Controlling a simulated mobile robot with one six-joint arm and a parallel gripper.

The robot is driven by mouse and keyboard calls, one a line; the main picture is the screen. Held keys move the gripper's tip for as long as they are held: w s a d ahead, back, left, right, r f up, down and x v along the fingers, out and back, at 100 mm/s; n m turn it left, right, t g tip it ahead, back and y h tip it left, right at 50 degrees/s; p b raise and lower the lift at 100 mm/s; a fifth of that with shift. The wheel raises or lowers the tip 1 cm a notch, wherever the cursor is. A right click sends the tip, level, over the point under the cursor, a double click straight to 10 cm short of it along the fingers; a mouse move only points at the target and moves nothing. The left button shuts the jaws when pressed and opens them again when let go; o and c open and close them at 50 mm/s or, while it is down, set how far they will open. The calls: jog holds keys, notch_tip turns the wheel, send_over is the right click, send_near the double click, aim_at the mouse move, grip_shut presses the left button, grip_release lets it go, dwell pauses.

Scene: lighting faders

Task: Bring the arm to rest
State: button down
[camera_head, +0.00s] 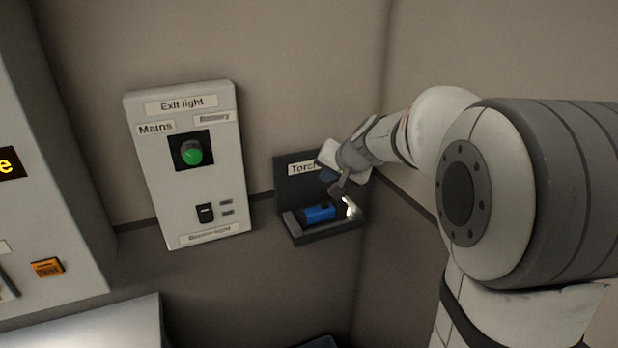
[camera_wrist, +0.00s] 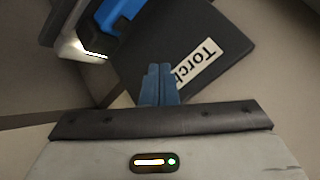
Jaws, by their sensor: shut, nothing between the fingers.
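My gripper (camera_head: 335,184) is in front of the torch holder at the right of the back wall, with my arm reaching in from the right. In the wrist view the two blue fingertips (camera_wrist: 159,82) are together with nothing between them. The blue torch (camera_head: 319,213) lies in the dark holder (camera_head: 290,184) labelled "Torch", and its lamp end glows. The torch also shows at the top left of the wrist view (camera_wrist: 121,13). The fingers look apart from the torch. My wrist hides part of the label.
An "Exit light" panel (camera_head: 187,120) with a green knob (camera_head: 191,152) and a black switch (camera_head: 205,212) is on the wall left of the holder. A larger grey cabinet with an orange button (camera_head: 47,268) stands at far left. A wall corner is close behind my arm.

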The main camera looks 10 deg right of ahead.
jog(key=s+f+n+g+h, duration=0.1)
jog(key=s+f+n+g, duration=0.1)
jog(key=s, duration=1.3)
jog(key=s+f+n+g+h, duration=0.2)
jog(key=s+f, duration=0.3)
jog(key=s, duration=1)
jog(key=shift+s+d+n+g, duration=0.3)
jog(key=shift+n+g, duration=0.1)
jog(key=shift+g, duration=0.4)
jog(key=shift+f, duration=0.1)
